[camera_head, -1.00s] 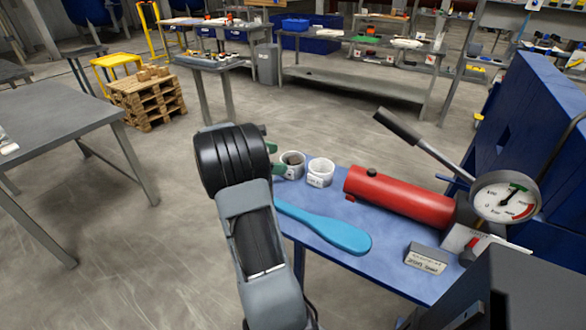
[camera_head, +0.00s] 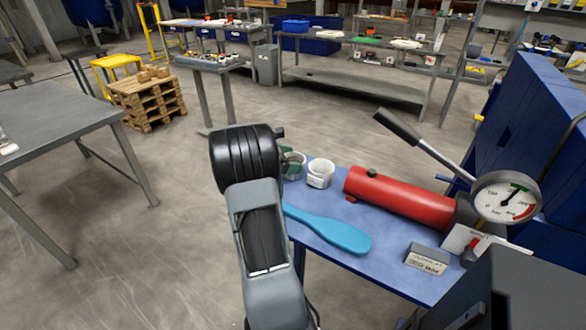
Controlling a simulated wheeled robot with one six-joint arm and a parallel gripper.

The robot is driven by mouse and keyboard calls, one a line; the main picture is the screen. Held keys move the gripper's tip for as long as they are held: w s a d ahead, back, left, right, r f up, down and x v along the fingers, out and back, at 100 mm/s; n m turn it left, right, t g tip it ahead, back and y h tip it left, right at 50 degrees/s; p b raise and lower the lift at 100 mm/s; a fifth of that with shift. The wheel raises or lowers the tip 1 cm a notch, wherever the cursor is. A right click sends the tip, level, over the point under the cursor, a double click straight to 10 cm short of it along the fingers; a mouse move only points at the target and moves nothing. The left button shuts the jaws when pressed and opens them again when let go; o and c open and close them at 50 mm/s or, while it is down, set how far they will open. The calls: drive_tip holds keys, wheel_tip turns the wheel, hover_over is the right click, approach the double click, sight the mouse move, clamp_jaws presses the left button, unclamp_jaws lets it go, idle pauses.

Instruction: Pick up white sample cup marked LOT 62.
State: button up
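Two white cups stand side by side at the far left corner of the blue table. The right cup (camera_head: 320,173) is upright and in full view, with a pale label whose print I cannot read. The left cup (camera_head: 297,169) is partly hidden behind my gripper, and no mark on it can be read. I cannot tell which is LOT 62. My gripper (camera_head: 287,147) is mostly hidden behind my dark wrist. Its greenish fingertips show apart, one beyond and one over the left cup; contact cannot be told.
A blue spatula (camera_head: 328,231) lies in front of the cups on the blue table (camera_head: 375,260). A red cylinder (camera_head: 400,198) with a pump handle (camera_head: 398,124) and a gauge (camera_head: 506,197) lies to the right. A small labelled block (camera_head: 428,258) sits near the front edge.

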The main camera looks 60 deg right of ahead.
drive_tip(key=c, duration=0.4)
drive_tip(key=shift+r, duration=0.1)
